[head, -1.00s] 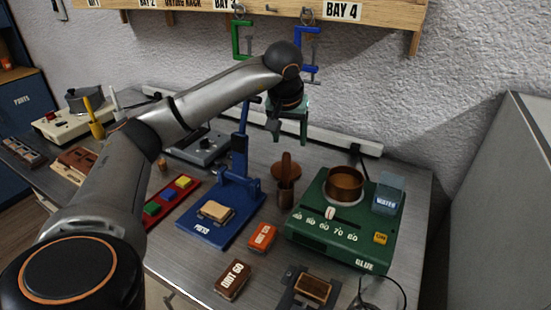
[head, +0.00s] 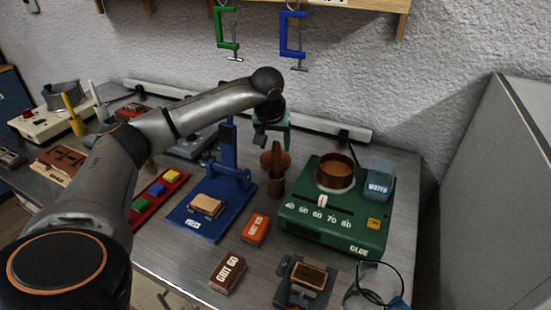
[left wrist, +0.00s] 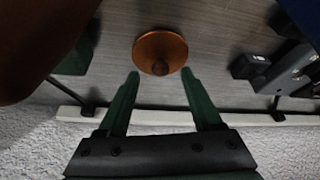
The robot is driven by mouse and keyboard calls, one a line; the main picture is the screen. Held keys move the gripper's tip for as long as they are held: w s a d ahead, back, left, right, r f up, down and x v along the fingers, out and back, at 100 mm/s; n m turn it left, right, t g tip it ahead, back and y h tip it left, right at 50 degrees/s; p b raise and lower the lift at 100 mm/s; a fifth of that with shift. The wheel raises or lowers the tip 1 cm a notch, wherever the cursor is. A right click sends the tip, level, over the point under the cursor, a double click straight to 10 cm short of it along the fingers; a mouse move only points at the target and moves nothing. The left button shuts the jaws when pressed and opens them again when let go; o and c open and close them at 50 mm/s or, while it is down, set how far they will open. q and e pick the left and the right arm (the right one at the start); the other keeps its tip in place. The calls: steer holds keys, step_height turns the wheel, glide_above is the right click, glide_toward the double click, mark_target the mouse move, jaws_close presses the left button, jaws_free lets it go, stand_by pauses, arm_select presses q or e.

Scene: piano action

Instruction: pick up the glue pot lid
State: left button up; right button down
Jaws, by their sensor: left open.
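The glue pot lid is a round copper disc with a small knob. In the head view my left gripper (head: 275,145) hangs just above and behind the lid. The open copper glue pot (head: 337,172) sits on the green glue heater (head: 330,222). My right gripper is not in view.
A water jar (head: 379,180) is on the heater. Clamps (head: 292,38) hang above, and a pale rail (head: 330,127) runs along the wall.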

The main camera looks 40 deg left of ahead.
arm_select(q)
steer(key=x, duration=0.3)
steer(key=shift+w+a+f, duration=0.1)
steer(key=shift+f, duration=0.15)
jaws_close()
stand_by(0.4)
